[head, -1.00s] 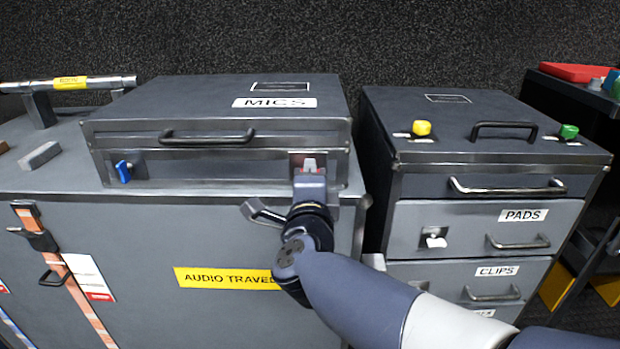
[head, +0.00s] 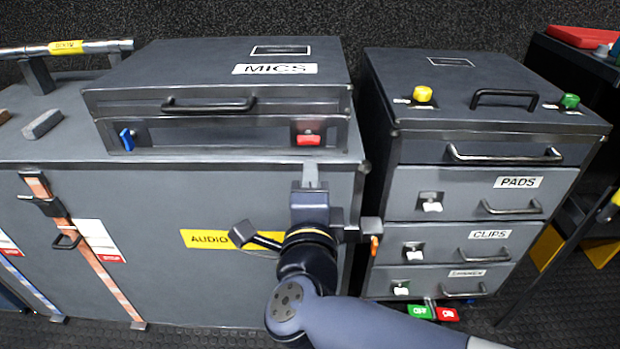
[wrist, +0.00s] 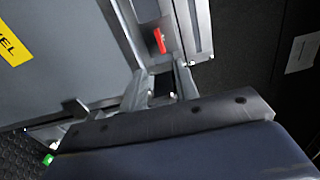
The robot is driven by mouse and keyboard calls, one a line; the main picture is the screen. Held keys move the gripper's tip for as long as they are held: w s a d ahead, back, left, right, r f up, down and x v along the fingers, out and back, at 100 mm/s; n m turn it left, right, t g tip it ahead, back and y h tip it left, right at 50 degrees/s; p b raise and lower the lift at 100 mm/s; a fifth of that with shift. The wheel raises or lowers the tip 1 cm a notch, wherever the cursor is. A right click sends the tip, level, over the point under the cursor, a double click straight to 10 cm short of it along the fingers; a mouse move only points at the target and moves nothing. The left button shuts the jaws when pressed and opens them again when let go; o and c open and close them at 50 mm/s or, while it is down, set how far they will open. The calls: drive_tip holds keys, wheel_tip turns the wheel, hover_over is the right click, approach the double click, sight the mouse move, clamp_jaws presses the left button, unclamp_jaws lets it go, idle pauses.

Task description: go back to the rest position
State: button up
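My gripper (head: 311,175) is in front of the grey chest with the yellow AUDIO label (head: 205,238), below the MICS case (head: 330,92) and apart from its red latch (head: 309,140). The wrist view shows its two fingers (wrist: 162,85) with a gap between them and nothing held. My arm runs from there to the lower right of the head view and hides part of the yellow label. The MICS lid is down. A blue latch (head: 127,139) is at the left of the case front.
A drawer cabinet (head: 395,185) with PADS and CLIPS labels stands to the right, its drawers shut. Yellow (head: 423,95) and green (head: 569,101) knobs sit on its top. Red and green tags (head: 446,314) lie near the floor by it. Dark floor is open at lower right.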

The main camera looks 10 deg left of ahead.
sight(311, 144)
drive_tip(key=b+x, duration=0.3)
drive_tip(key=x, duration=0.8)
drive_tip(key=shift+a+r, duration=0.1)
drive_tip(key=shift+s, duration=0.2)
